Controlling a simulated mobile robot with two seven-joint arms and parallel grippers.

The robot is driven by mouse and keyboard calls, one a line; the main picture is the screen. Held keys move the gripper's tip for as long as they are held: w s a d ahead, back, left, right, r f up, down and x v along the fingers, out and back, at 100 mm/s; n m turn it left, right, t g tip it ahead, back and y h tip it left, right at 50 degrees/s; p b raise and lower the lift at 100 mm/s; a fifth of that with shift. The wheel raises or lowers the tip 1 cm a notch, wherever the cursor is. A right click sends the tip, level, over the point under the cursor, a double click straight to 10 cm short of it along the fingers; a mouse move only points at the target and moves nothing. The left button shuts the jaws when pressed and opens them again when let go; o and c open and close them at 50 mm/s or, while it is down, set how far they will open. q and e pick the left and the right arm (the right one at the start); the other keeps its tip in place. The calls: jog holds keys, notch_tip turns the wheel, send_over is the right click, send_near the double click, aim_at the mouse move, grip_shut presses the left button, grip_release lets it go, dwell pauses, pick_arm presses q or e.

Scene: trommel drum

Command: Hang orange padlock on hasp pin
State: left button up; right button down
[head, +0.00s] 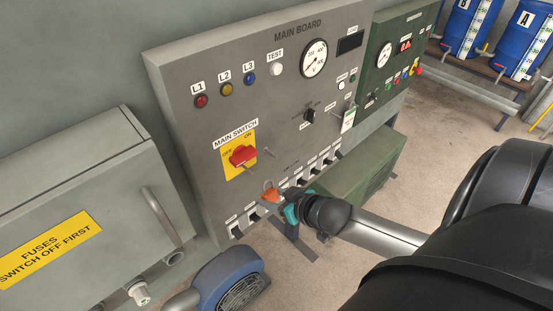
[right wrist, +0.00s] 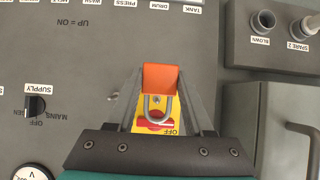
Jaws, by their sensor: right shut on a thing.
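The orange padlock (head: 271,193) is held in my right gripper (head: 279,201) in front of the lower part of the main board. In the right wrist view the orange body (right wrist: 160,77) sits between the two fingertips, with its grey shackle (right wrist: 158,107) overlapping the yellow switch plate. The red main switch (head: 243,156) is on its yellow plate, above and left of the padlock in the head view. A small metal pin (head: 268,152) sticks out right of this plate; it shows left of the plate in the wrist view (right wrist: 113,96). Padlock and pin are apart. My left gripper is not in view.
A row of small breakers (head: 300,181) runs along the board's lower edge beside my gripper. A grey fuse box (head: 80,190) stands at the left, a blue motor (head: 230,282) below. A green panel (head: 400,50) adjoins at right.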

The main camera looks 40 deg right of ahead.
jog(key=w+b, duration=0.1)
jog(key=w, duration=0.1)
jog(key=w+b, duration=0.2)
jog(key=w, duration=0.1)
jog(key=w+f+b, duration=0.1)
jog(key=w+b, duration=0.1)
jog(key=w, duration=0.1)
jog(key=shift+a+f, duration=0.1)
jog(key=shift+a, duration=0.3)
dwell(0.5)
dwell(0.4)
jog(key=shift+c, duration=1)
grip_release()
jog(key=shift+f, duration=0.1)
jog(key=p+v, duration=0.2)
jog(key=v, duration=1.3)
